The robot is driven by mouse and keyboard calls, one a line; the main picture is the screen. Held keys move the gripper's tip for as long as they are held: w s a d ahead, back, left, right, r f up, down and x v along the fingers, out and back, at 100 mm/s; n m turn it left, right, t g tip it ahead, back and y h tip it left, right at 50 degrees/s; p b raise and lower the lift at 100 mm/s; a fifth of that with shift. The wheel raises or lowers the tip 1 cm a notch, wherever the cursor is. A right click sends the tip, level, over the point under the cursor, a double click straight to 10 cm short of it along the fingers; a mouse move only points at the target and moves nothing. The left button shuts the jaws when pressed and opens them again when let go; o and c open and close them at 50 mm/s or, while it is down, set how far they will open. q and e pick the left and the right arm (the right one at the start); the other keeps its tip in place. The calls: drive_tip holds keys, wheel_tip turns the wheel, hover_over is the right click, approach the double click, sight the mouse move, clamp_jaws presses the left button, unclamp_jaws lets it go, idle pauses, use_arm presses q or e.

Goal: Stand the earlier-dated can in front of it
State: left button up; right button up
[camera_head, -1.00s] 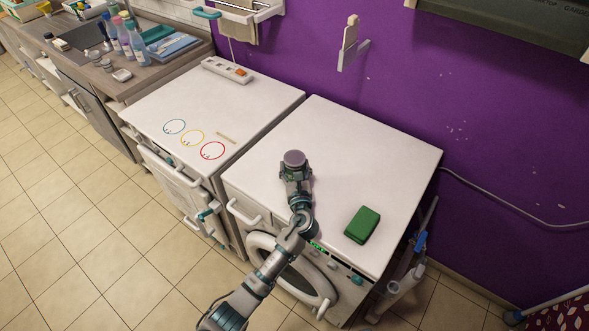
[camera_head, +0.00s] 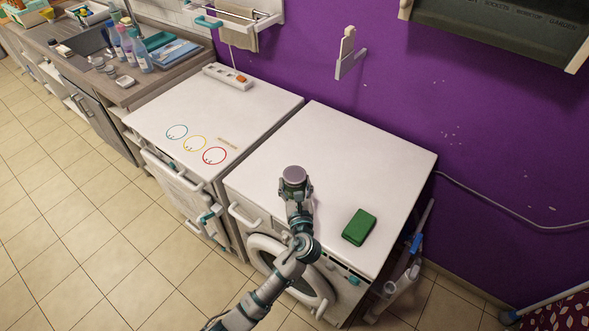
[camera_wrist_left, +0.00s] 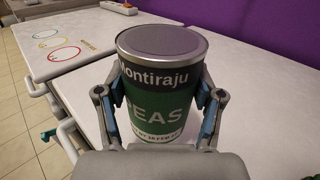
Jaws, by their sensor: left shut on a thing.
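My left gripper (camera_head: 296,188) is shut on a can (camera_head: 294,175) at the front left part of the washing machine's white top (camera_head: 350,165). In the left wrist view the can (camera_wrist_left: 160,90) is upright between both fingers, with a grey lid and a black and green label. The label reads "montiraju", "PEAS" and a partly hidden date line that looks like "BY 10 FEB". My right gripper is not in view.
A green block (camera_head: 359,227) lies on the machine top to the right. The left white appliance top (camera_head: 215,115) bears blue, yellow and red rings and a power strip (camera_head: 228,76). Bottles (camera_head: 140,52) and small grey cylinders (camera_head: 98,63) stand on the far left counter. The machine's back is clear.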

sight(293, 191)
use_arm(q)
drive_tip(key=s, duration=0.5)
drive_tip(key=s+p, duration=0.1)
drive_tip(key=s, duration=0.2)
drive_tip(key=shift+d+r, duration=0.1)
drive_tip(key=shift+r, duration=0.3)
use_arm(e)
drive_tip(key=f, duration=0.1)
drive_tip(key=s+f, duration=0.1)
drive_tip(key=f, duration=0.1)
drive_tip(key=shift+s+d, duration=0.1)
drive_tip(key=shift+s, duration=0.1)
